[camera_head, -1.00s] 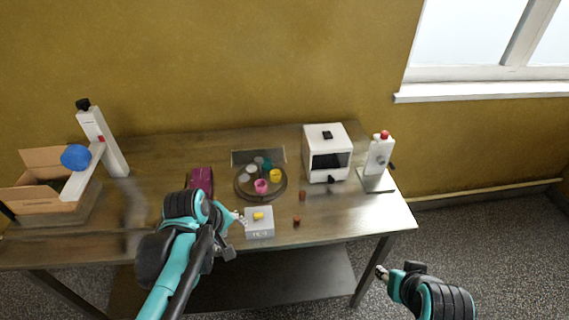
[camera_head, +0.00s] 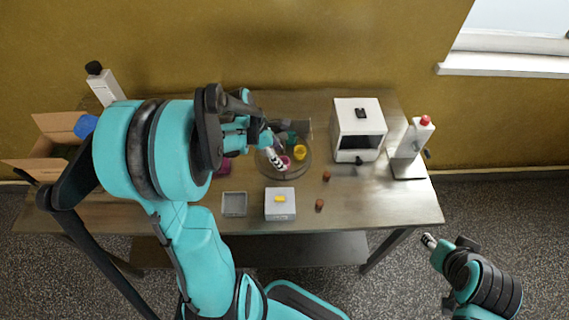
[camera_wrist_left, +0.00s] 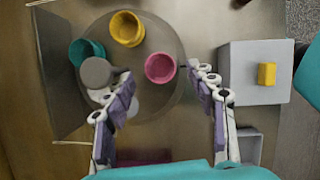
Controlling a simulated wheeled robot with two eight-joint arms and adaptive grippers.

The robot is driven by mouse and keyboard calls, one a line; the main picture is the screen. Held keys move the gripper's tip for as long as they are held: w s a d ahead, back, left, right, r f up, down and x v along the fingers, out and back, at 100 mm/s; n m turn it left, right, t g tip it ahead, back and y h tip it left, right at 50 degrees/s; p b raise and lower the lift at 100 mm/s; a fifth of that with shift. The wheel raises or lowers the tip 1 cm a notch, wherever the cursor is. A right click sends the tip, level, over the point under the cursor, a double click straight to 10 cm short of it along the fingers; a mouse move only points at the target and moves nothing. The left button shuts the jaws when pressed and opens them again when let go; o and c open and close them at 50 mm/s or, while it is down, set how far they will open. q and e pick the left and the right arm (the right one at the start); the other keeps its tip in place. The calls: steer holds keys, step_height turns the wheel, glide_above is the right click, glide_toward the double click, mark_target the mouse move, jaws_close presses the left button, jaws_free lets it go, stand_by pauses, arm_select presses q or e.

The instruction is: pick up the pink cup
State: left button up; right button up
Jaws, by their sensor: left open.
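The pink cup (camera_wrist_left: 160,68) stands on a round tray (camera_wrist_left: 177,98) among other cups. In the left wrist view it is just beyond and between the spread fingers of my left gripper (camera_wrist_left: 166,100), and nothing touches it. In the head view the pink cup (camera_head: 285,161) is partly hidden by my left gripper (camera_head: 277,155), which is over the tray, open and empty. My right gripper (camera_head: 428,241) is off the table at the lower right, too small to tell its jaw state.
A yellow cup (camera_wrist_left: 127,28), a teal cup (camera_wrist_left: 86,52) and a grey cup (camera_wrist_left: 96,72) share the tray. A grey box (camera_head: 280,204) with a yellow block stands in front. A white machine (camera_head: 358,130) stands to the right. Small brown pieces (camera_head: 320,204) lie nearby.

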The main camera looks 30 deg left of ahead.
arm_select(q)
steer(key=x, duration=0.3)
steer(key=shift+b, duration=0.35)
steer(key=shift+r, duration=0.1)
steer(key=c, duration=0.8)
steer(key=shift+o, duration=0.2)
